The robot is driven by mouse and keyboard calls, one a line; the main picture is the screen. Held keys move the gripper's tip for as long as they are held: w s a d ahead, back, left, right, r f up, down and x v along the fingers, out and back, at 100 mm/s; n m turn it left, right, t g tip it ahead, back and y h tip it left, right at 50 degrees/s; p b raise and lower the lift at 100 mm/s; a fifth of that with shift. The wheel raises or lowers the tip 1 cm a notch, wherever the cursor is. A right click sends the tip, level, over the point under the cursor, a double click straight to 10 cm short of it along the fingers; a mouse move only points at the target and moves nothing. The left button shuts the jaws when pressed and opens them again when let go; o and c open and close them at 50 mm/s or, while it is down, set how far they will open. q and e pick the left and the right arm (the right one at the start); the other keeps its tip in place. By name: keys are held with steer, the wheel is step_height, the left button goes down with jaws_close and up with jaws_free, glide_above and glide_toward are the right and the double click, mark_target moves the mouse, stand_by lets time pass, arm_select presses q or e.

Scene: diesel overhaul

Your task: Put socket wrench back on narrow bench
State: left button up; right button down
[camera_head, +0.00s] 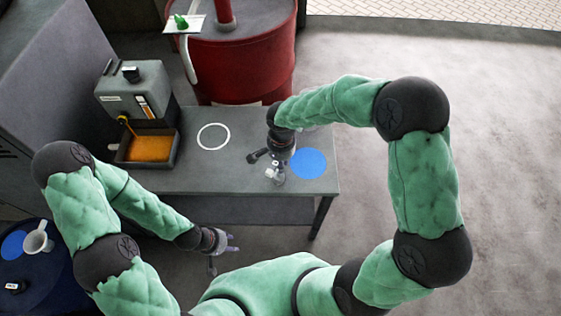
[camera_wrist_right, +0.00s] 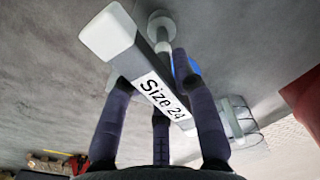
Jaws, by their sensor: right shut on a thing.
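The socket wrench (camera_head: 271,174) is pale grey. In the right wrist view its handle (camera_wrist_right: 157,86) carries a white label reading "Size 24", with a round head beyond it. My right gripper (camera_head: 268,161) is shut on it, over the right part of the grey narrow bench (camera_head: 235,180), just left of a blue disc (camera_head: 309,163). The fingers (camera_wrist_right: 160,85) straddle the handle in the wrist view. I cannot tell whether the wrench touches the bench. My left gripper (camera_head: 231,243) is open and empty in front of the bench.
A grey machine with an orange tray (camera_head: 146,147) stands on the bench's left part. A white ring (camera_head: 213,137) marks bare bench in the middle. A red drum (camera_head: 240,65) stands behind. A white mug (camera_head: 38,240) sits on a dark round surface at lower left.

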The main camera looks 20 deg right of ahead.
steer(key=shift+f, duration=0.15)
stand_by(0.4)
steer(key=shift+f+b, duration=0.95)
steer(key=shift+b, duration=0.05)
steer(key=shift+c, duration=1.7)
jaws_free()
steer(key=shift+r+p, duration=2.95)
steer(key=shift+r, duration=1.55)
